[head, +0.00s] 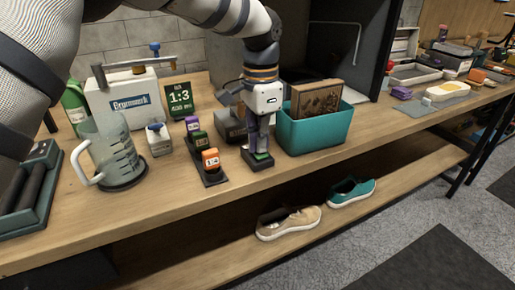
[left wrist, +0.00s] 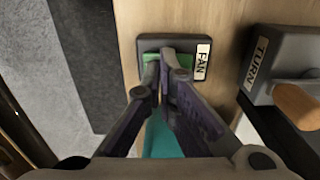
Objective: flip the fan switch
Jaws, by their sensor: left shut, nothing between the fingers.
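The fan switch (head: 256,164) is a small dark box with a green part on top, near the front edge of the wooden bench. In the left wrist view its white FAN label (left wrist: 202,60) shows at its right end. My left gripper (head: 259,148) points down right over the switch. In the left wrist view its closed fingertips (left wrist: 163,60) lie over the green part and hide some of it. The fingers are shut with nothing between them. Whether they touch the switch I cannot tell. My right gripper is not in view.
A teal bin (head: 312,138) holding a brown block stands close on the right. A rack of small coloured bottles (head: 209,162) stands on the left, with a measuring jug (head: 113,155) beyond. A box marked TURN (left wrist: 280,62) with a wooden knob is nearby. Shoes lie on the lower shelf.

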